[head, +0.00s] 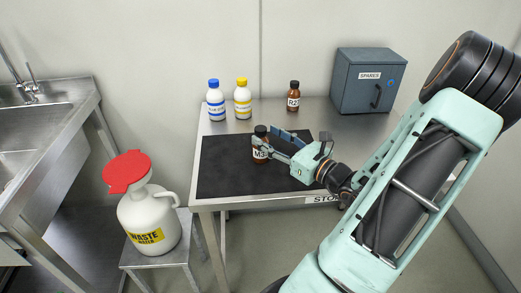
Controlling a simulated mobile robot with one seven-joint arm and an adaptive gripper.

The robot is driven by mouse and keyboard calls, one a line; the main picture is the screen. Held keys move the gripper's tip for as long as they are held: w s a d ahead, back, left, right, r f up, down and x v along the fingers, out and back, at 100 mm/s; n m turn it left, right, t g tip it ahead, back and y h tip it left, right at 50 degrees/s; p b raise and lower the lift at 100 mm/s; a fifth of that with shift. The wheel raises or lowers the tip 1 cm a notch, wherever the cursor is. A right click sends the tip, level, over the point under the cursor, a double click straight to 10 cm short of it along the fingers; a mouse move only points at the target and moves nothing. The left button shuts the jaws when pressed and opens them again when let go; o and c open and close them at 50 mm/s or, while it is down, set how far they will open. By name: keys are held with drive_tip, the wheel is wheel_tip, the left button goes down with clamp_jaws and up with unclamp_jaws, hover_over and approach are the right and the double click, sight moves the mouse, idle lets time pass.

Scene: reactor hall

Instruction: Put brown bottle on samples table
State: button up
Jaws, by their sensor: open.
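A brown bottle (260,155) with a dark cap and a label reading "M3" stands upright on a black mat (225,175) on a metal table (370,123). My gripper (270,140) is open at this bottle, with its fingers reaching from the right and one finger crossing in front of it. I cannot tell whether they touch the bottle. A second brown bottle (293,96), with a label that seems to read "R2", stands at the back of the same table. The table's front label begins "STO"; my arm hides the rest. No table marked as samples shows.
A blue-capped white bottle (215,101), a yellow-capped white bottle (242,99) and a grey "SPARES" cabinet (367,80) stand at the table's back. A "WASTE WATER" jug (150,220) with a red funnel (127,171) sits on a low stand. A sink (35,125) is at left.

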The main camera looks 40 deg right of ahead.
drive_tip(key=shift+w+a, duration=0.2)
drive_tip(key=shift+w, duration=1.7)
clamp_jaws()
